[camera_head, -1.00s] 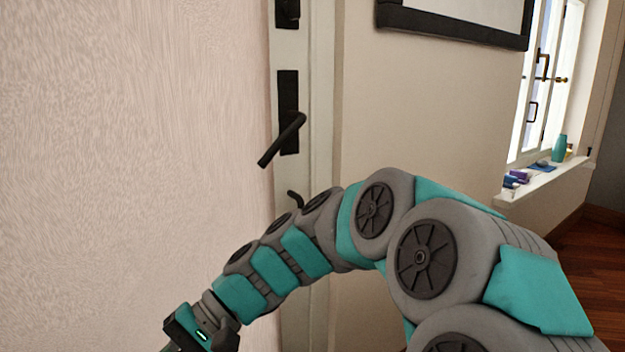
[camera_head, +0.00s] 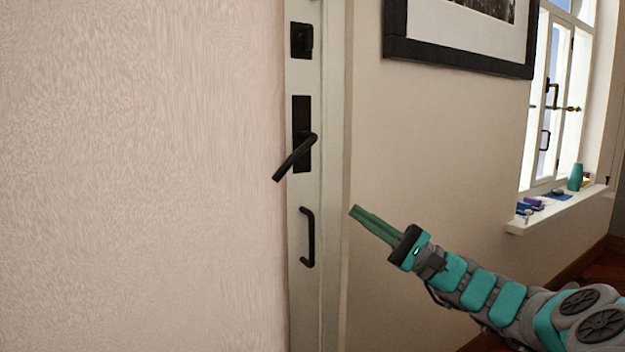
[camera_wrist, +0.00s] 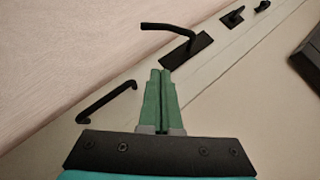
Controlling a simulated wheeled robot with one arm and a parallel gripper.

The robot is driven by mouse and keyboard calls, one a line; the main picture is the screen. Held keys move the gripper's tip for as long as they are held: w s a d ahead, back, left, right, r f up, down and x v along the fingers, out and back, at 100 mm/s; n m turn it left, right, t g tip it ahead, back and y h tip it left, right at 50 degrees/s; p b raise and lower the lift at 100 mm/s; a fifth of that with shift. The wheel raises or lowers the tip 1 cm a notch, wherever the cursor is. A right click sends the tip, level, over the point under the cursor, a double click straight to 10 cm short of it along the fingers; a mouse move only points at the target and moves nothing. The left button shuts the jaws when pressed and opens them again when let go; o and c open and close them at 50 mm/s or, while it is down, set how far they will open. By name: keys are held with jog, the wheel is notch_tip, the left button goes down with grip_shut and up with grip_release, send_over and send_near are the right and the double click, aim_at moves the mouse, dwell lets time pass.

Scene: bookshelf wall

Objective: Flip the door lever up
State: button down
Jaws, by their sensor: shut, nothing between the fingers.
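The black door lever (camera_head: 295,158) sits on a tall black plate on the white door frame strip. It slants down to the left from its pivot at the right. In the wrist view the lever (camera_wrist: 166,28) shows beyond my fingertips, with its plate beside it. My gripper (camera_head: 354,211) is to the right of and below the lever, apart from it, with green fingers pointing up and left. In the wrist view my gripper (camera_wrist: 160,74) has its fingers together with nothing between them.
A black pull handle (camera_head: 309,238) is below the lever, left of my fingertips. A black lock fitting (camera_head: 302,41) is above. A framed picture (camera_head: 455,50) hangs on the wall at right. A window sill (camera_head: 555,211) holds small items.

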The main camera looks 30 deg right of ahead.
send_near(290, 156)
jog(key=w+a+r, duration=0.1)
jog(key=w+a, duration=0.2)
jog(key=w, duration=0.2)
dwell(0.5)
jog(key=shift+w, duration=0.1)
jog(key=shift+a+r, duration=0.15)
